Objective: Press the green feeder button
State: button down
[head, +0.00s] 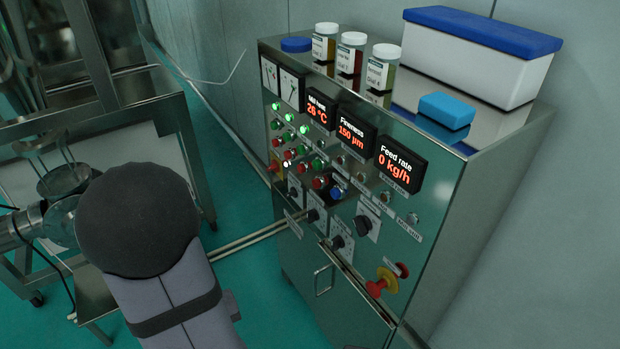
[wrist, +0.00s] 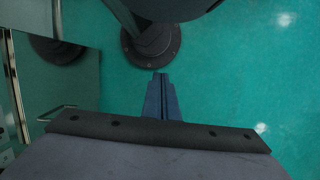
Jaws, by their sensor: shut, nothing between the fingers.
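The control cabinet (head: 350,130) stands at the right in the head view. Several green buttons (head: 304,129) sit in rows on the left part of its panel, and some glow. Their labels are too small to read, so I cannot tell which one is the feeder button. The feed rate display (head: 401,167) reads 0 kg/h. My gripper (wrist: 160,76) shows in the wrist view, shut and empty, over the green floor and apart from the cabinet front at the left. In the head view my arm is left of the cabinet, and the gripper is hidden.
Red buttons (head: 319,182), a blue button (head: 336,192) and black knobs (head: 362,224) sit near the green ones. A red emergency stop (head: 383,282) is low on the panel. Jars (head: 351,56) and a blue-lidded box (head: 470,60) stand on top. A metal frame (head: 95,60) stands at the left.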

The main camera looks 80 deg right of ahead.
jog(key=w+d+f+m+t+h+b, duration=0.1)
jog(key=d+f+m+t+h, duration=0.2)
jog(key=d, duration=0.8)
jog(key=d+f+m+h, duration=0.3)
jog(key=d+m+h, duration=0.15)
jog(key=d, duration=0.75)
jog(key=s+d+r+m+h, duration=0.1)
jog(key=d+r+m+h, duration=0.3)
jog(key=d+r, duration=0.4)
jog(key=s+d+r+m+g+h, duration=0.1)
jog(key=d+r+m+h, duration=0.3)
jog(key=d+r+h, duration=0.3)
notch_tip(320, 180, up, 5)
jog(key=shift+d+f, duration=0.15)
jog(key=shift+d, duration=0.2)
jog(key=shift+s, duration=0.1)
jog(key=shift+s+d, duration=0.1)
